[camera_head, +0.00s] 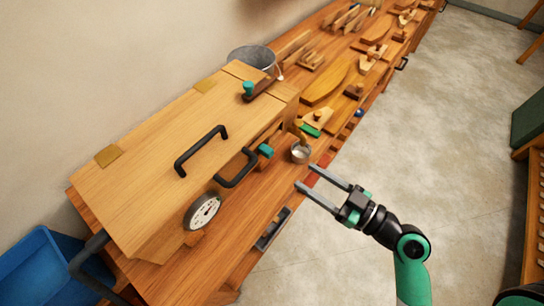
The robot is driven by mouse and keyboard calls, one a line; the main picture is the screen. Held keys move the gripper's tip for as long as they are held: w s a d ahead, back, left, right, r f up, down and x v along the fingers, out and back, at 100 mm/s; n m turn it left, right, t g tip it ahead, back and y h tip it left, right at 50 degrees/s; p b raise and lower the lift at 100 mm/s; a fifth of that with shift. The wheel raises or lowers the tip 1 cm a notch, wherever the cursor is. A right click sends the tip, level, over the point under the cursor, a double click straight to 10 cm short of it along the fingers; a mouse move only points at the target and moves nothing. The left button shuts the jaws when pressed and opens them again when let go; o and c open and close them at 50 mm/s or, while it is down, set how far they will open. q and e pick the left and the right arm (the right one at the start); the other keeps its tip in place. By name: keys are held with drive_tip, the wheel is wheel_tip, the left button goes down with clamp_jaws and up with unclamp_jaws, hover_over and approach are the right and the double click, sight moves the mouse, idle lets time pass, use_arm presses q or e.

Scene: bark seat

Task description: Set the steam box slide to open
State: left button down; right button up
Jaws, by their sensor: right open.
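The steam box (150,165) is a long wooden box on the bench, with a black handle (200,148) on its lid and a round gauge (202,211) on its front. A teal knob (265,150) sits on the front near a second black handle (237,170). Another teal-tipped dark piece (248,88) lies at the box's far end. I cannot tell which is the slide or how it is set. My right gripper (306,176) is open and empty, right of the front teal knob and apart from it. My left gripper is not in view.
A small metal cup (299,152) stands on the bench between the box and my right gripper. A metal bucket (252,57) stands behind the box. Wooden tools and boards (330,82) crowd the far bench. A blue bin (40,268) is at lower left.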

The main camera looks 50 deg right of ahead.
sight(272, 154)
drive_tip(key=w, duration=0.3)
drive_tip(key=w+p, duration=0.1)
drive_tip(key=w, duration=0.7)
drive_tip(key=shift+w+a+p, duration=0.1)
drive_tip(key=shift+a+p, duration=0.2)
drive_tip(key=shift+a, duration=0.1)
clamp_jaws()
idle(0.7)
